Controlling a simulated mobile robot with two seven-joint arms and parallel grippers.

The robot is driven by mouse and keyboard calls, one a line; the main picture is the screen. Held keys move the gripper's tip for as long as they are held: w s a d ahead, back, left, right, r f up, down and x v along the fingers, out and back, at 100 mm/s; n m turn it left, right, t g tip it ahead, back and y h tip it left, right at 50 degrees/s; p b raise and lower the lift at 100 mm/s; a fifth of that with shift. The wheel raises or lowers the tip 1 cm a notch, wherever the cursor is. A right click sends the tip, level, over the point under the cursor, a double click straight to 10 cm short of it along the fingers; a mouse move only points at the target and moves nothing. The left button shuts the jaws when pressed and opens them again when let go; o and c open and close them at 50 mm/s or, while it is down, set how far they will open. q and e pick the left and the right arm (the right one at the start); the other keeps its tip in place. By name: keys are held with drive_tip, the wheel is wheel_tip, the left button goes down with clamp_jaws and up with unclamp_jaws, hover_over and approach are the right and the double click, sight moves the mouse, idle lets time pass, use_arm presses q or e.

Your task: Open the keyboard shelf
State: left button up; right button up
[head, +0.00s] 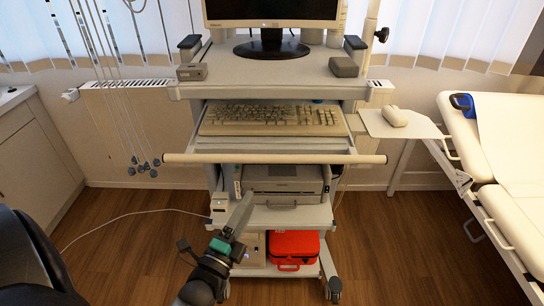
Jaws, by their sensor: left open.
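The keyboard shelf (335,144) is a pale tray on the cart, below the monitor top. A beige keyboard (273,120) lies on it, and it sits out in front of the cart's upper deck by some amount. A long cream handle bar (275,159) runs along the shelf's front edge. My left gripper (244,212) is in front of the cart, below the handle bar and left of its middle. It is open, appears to hold nothing and looks apart from the bar. My right gripper is not in view.
A printer (284,182) and a red case (294,247) sit on lower cart levels. A mouse (395,116) rests on a side plate (410,127) at right, near a cream couch (505,130). Cables hang at left. The wooden floor in front is mostly clear.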

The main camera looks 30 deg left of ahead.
sight(272, 160)
use_arm(q)
drive_tip(key=b+x, duration=0.1)
drive_tip(key=x, duration=1.4)
drive_tip(key=shift+w+r, duration=0.1)
drive_tip(key=shift+r, duration=0.1)
clamp_jaws()
idle(1.0)
